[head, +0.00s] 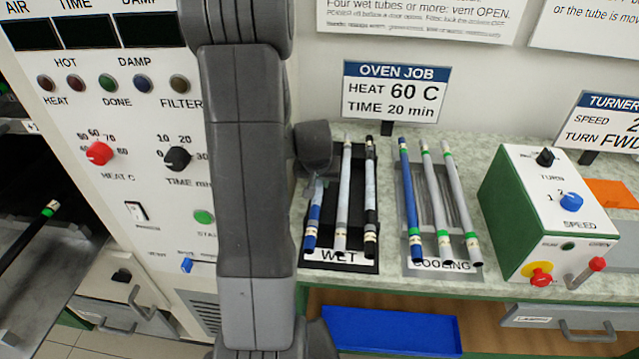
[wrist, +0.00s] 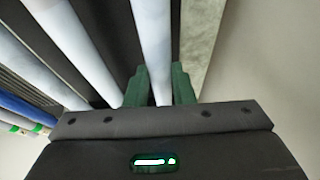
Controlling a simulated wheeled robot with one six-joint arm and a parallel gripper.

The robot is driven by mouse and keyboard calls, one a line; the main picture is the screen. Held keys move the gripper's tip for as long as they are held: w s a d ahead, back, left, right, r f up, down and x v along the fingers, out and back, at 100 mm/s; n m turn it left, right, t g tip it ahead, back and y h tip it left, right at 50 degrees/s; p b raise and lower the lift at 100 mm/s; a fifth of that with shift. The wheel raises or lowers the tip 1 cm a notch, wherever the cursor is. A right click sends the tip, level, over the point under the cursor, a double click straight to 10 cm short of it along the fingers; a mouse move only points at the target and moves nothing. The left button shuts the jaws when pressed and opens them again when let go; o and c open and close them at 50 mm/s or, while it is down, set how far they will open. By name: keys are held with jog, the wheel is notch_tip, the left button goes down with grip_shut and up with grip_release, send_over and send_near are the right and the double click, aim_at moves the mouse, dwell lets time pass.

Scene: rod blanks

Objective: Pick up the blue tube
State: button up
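The wet rack (head: 354,172), a black tray labelled WET, holds three tubes side by side. Its leftmost tube (head: 314,217) is blue with pale patches; my gripper hides its upper end. Another blue tube (head: 409,200) with green bands lies leftmost in the cooling rack (head: 416,265). My gripper (wrist: 160,86) is at the upper end of the wet rack's blue tube, mostly behind my arm in the head view. In the wrist view its green fingers stand on both sides of this tube, which looks pale there (wrist: 152,40). I cannot tell whether they press on it.
A pale tube (head: 343,195) and a black-and-pale tube (head: 370,195) lie close beside the blue one. Two grey tubes lie in the cooling rack. A green-and-white turner box (head: 545,215) stands right. An oven job sign (head: 391,92) stands behind. A blue bin (head: 390,330) sits below the counter.

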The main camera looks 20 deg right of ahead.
grip_shut()
jog(key=shift+r, duration=0.1)
